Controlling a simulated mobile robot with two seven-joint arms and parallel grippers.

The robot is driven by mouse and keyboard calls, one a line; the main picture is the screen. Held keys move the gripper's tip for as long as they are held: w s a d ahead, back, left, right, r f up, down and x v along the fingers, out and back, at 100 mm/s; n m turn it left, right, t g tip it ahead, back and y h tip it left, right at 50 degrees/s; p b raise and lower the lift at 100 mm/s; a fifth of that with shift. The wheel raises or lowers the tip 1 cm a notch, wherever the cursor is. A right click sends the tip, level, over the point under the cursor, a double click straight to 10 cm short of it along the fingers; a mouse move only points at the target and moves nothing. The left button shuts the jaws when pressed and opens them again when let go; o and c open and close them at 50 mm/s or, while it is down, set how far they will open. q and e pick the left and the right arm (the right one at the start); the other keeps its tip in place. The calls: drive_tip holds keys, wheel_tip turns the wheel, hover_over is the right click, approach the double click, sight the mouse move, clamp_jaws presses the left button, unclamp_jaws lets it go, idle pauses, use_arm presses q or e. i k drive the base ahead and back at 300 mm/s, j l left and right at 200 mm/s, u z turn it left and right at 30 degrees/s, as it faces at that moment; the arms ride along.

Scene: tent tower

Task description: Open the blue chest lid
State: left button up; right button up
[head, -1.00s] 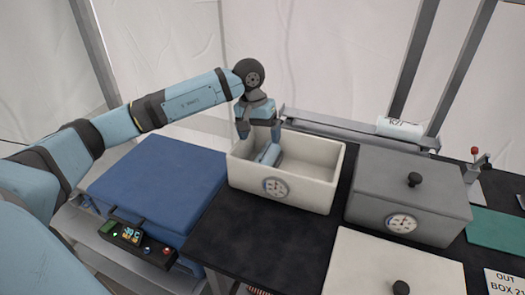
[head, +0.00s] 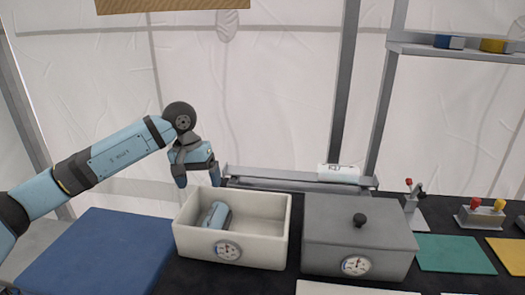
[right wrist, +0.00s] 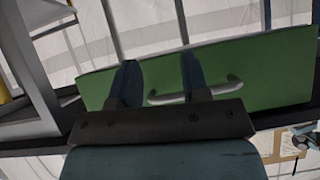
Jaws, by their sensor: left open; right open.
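The blue chest (head: 100,250) is at the lower left of the head view, with its flat blue lid down. My left gripper (head: 198,179) is open and empty, pointing down above the left back part of an open white box (head: 263,247). The gripper is to the right of the chest and above it, clear of the lid. A blue-grey cylinder (head: 216,216) lies inside the white box, below the gripper. My right gripper (right wrist: 160,82) is open with nothing between its fingers. The right wrist view does not show the chest.
A grey lidded box (head: 340,228) with a black knob stands right of the white box. A green panel (right wrist: 245,75) with a metal handle is beyond my right fingers. A white roll (head: 338,173) lies on the rail behind. Levers and colored mats are further right.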

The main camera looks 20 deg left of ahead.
sight(105, 252)
drive_tip(key=k, duration=1)
